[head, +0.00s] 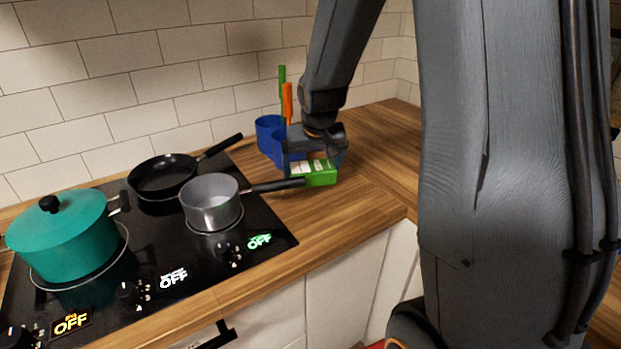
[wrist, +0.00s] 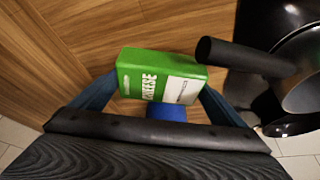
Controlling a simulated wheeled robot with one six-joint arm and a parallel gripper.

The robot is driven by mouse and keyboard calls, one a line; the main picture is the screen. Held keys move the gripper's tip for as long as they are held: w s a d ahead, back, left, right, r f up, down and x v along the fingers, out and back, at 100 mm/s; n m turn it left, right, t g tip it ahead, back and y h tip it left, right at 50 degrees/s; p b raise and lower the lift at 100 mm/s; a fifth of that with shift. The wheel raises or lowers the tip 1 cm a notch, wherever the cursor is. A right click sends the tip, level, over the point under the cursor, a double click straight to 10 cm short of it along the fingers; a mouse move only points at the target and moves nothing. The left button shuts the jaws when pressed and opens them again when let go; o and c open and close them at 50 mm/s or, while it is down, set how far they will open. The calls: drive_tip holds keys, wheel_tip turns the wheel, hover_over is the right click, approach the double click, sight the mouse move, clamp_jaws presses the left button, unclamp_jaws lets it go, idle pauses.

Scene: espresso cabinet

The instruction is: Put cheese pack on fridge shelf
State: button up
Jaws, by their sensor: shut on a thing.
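The cheese pack (head: 318,176) is a green box with a white panel, over the wooden counter right of the stove in the head view. In the wrist view the cheese pack (wrist: 160,76) shows its lettering between my fingers. My gripper (head: 312,160) points down and is shut on the pack. The wrist view shows my gripper (wrist: 160,105) with one finger at each end of the pack. I cannot tell whether the pack touches the counter. No fridge or fridge shelf is recognisable in either view.
A grey saucepan (head: 212,210) has its handle reaching close to the pack. A black frying pan (head: 163,176) and a teal pot (head: 62,240) are on the black stove (head: 150,245). Blue containers (head: 268,135) stand behind my gripper. The counter (head: 375,150) is clear to the right.

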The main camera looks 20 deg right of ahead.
sight(312, 181)
drive_tip(key=shift+f, duration=2.15)
drive_tip(key=shift+f, duration=0.15)
drive_tip(key=o, duration=1)
